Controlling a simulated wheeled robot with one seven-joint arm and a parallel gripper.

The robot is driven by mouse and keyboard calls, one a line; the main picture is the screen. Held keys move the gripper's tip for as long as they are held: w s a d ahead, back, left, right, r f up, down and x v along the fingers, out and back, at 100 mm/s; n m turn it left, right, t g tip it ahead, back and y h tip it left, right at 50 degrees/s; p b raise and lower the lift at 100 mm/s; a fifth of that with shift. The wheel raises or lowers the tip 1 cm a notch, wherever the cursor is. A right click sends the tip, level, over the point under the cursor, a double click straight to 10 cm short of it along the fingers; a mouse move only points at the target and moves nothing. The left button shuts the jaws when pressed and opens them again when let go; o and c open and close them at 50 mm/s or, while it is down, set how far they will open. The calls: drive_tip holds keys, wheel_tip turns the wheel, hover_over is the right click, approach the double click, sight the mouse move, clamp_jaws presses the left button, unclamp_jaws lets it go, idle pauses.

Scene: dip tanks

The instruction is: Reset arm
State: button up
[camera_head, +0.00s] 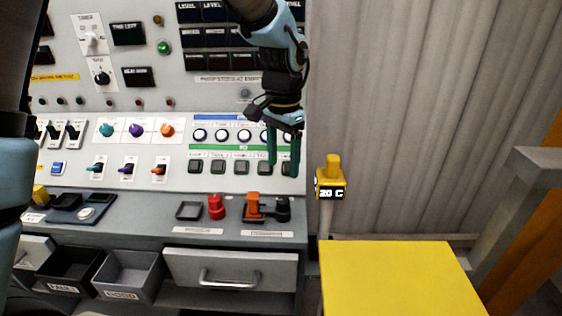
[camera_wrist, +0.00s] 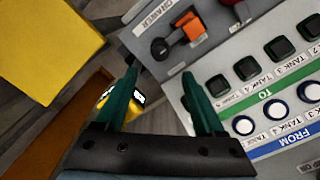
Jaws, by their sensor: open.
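My gripper (camera_head: 283,153) hangs in front of the right part of the control panel, fingers pointing down. Its two green fingers are apart with nothing between them. In the wrist view my gripper (camera_wrist: 164,95) is also open and empty. My arm comes down from the top of the head view. The fingers overlap the right end of the button rows in the picture; whether they touch the panel I cannot tell.
Below are a red knob (camera_head: 216,207), an orange switch (camera_head: 253,205), a drawer (camera_head: 230,279) and two bins (camera_head: 127,275). A yellow device reading "20 C" (camera_head: 331,180) stands right of the panel, behind a yellow surface (camera_head: 398,277). Panel buttons (camera_wrist: 246,68) lie close by.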

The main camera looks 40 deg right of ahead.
drive_tip(key=w+a+n, duration=0.3)
drive_tip(key=w+a, duration=0.2)
drive_tip(key=a, duration=0.4)
drive_tip(key=w+a+n, duration=0.3)
drive_tip(key=w+a, duration=0.3)
drive_tip(key=a, duration=0.2)
drive_tip(key=s+a+n+t, duration=0.1)
drive_tip(key=a+n, duration=0.8)
drive_tip(key=a, duration=1.5)
drive_tip(key=shift+s+t, duration=0.3)
drive_tip(key=shift+s, duration=0.15)
drive_tip(key=shift+f, duration=0.1)
drive_tip(key=shift+c, duration=0.3)
